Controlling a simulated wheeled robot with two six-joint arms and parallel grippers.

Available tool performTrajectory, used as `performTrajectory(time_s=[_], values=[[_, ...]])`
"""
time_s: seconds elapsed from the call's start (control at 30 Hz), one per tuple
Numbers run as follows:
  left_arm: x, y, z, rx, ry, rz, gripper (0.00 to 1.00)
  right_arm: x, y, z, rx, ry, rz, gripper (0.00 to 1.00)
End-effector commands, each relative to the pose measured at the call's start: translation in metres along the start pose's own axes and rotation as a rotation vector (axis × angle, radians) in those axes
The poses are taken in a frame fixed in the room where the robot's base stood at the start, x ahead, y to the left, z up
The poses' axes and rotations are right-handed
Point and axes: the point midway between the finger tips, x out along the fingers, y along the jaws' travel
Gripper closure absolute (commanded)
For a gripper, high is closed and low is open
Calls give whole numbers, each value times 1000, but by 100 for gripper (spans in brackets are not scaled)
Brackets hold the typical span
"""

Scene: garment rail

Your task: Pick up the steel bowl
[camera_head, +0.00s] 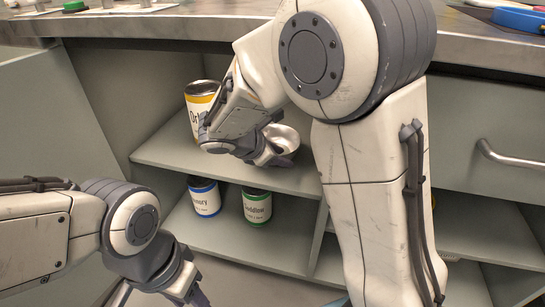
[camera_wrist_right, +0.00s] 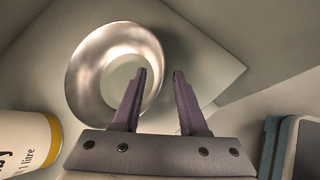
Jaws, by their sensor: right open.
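The steel bowl (camera_head: 284,138) sits on the upper shelf inside the open cabinet, partly hidden behind my right gripper (camera_head: 262,152). In the right wrist view the bowl (camera_wrist_right: 88,75) is a shiny round dish at upper left.
A yellow-labelled can (camera_head: 200,108) stands left of the bowl on the upper shelf (camera_head: 165,152). It also shows in the wrist view (camera_wrist_right: 25,145). A blue-labelled can (camera_head: 205,198) and a green-labelled can (camera_head: 257,206) stand on the lower shelf. The worktop (camera_head: 180,28) overhangs the opening.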

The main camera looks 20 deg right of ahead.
Motion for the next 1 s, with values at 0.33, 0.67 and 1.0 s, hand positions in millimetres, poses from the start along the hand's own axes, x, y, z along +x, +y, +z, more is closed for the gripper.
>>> performTrajectory(time_s=[0.33,0.67,1.0], values=[[15,-1,1,0,0,0,50,22,0,0,1,1,0,58],[15,-1,1,0,0,0,50,22,0,0,1,1,0,100],[15,-1,1,0,0,0,50,22,0,0,1,2,0,100]])
